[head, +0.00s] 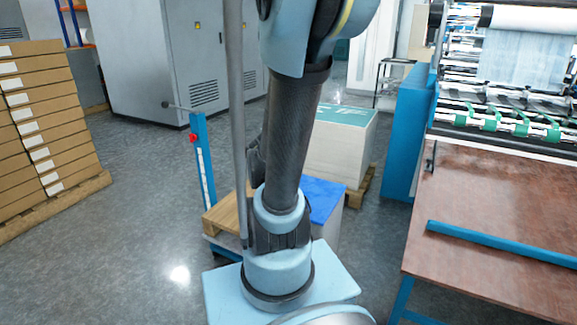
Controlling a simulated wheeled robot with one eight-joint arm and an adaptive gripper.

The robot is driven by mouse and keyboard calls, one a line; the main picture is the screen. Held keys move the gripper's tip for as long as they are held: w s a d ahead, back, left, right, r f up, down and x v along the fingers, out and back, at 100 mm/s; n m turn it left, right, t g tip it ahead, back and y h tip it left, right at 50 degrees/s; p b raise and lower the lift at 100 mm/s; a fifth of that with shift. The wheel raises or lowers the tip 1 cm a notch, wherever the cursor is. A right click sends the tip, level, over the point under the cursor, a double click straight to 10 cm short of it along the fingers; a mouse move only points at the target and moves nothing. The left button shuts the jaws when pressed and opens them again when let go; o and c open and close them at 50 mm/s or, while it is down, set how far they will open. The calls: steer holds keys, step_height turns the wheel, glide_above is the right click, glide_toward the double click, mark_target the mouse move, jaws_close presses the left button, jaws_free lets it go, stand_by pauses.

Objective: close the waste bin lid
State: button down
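I see no waste bin or lid that I can make out for certain in the head view. A small dark green shape (342,49) shows far back near the white doorway, and I cannot tell what it is. My own arm stands upright through the middle of the view and hides part of the floor and stacks behind it. My gripper is outside the picture, so its fingers and anything in them are not shown.
Stacked brown boxes (42,118) stand at left, grey cabinets (165,60) behind. A blue-handled cart (203,165) and a pallet stack (340,145) stand near my arm. A laminating machine (500,80) and brown-topped table (480,210) fill the right. Floor (125,210) is clear at left.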

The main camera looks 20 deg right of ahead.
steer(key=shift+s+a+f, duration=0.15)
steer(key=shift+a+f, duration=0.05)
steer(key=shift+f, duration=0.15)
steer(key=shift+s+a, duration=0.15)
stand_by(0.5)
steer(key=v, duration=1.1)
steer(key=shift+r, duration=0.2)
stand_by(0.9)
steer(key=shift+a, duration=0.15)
